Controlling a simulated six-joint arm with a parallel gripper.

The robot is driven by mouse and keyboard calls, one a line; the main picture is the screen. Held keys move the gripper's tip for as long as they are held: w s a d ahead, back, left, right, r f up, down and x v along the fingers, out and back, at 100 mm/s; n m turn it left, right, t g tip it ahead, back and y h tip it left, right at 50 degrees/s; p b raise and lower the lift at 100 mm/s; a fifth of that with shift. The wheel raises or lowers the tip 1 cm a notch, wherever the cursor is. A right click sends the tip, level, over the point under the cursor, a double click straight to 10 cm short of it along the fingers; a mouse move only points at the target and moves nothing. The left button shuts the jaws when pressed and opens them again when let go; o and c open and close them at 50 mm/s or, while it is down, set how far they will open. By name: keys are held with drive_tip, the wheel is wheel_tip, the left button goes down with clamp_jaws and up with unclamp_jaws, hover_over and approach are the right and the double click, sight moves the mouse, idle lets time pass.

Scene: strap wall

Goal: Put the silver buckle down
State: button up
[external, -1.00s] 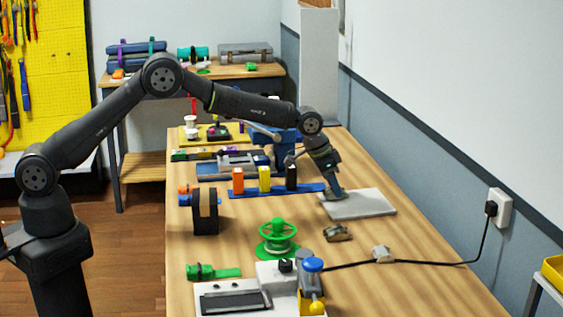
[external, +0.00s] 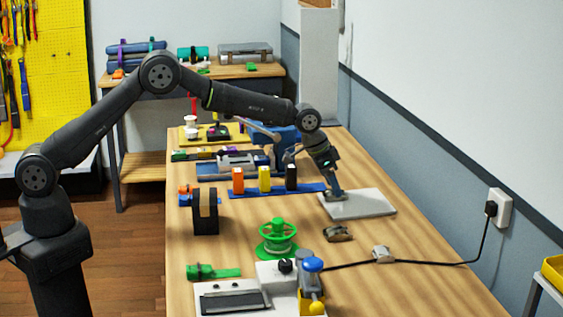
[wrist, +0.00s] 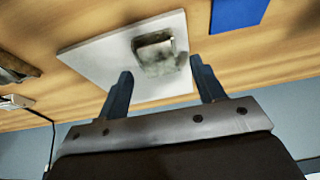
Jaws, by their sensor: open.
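The silver buckle (wrist: 154,54) lies on the pale plate (wrist: 92,62) in the wrist view, toward one edge of it. In the external view the plate (external: 373,204) lies on the bench near the wall, and the buckle is a small grey shape that my gripper partly hides. My gripper (wrist: 160,74) is open. Its two dark fingers stand apart, one to each side of the buckle in the picture, with nothing held between them. In the external view my gripper (external: 336,193) is at the plate's left end, just over the buckle.
A blue strip (external: 300,190) with orange, yellow and black blocks lies left of the plate. A brown-grey clasp (external: 338,233), a green spool (external: 278,240) and a cable clip (external: 383,253) on a black cable sit nearer the camera.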

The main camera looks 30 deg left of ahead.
drive_tip(key=v, duration=1)
drive_tip(key=shift+r, duration=0.35)
drive_tip(key=shift+s+a, duration=0.1)
drive_tip(key=x, duration=1.2)
drive_tip(key=shift+f, duration=0.4)
wheel_tip(320, 180, up, 3)
drive_tip(key=shift+f, duration=0.1)
drive_tip(key=shift+r, duration=0.6)
drive_tip(key=shift+f, duration=0.1)
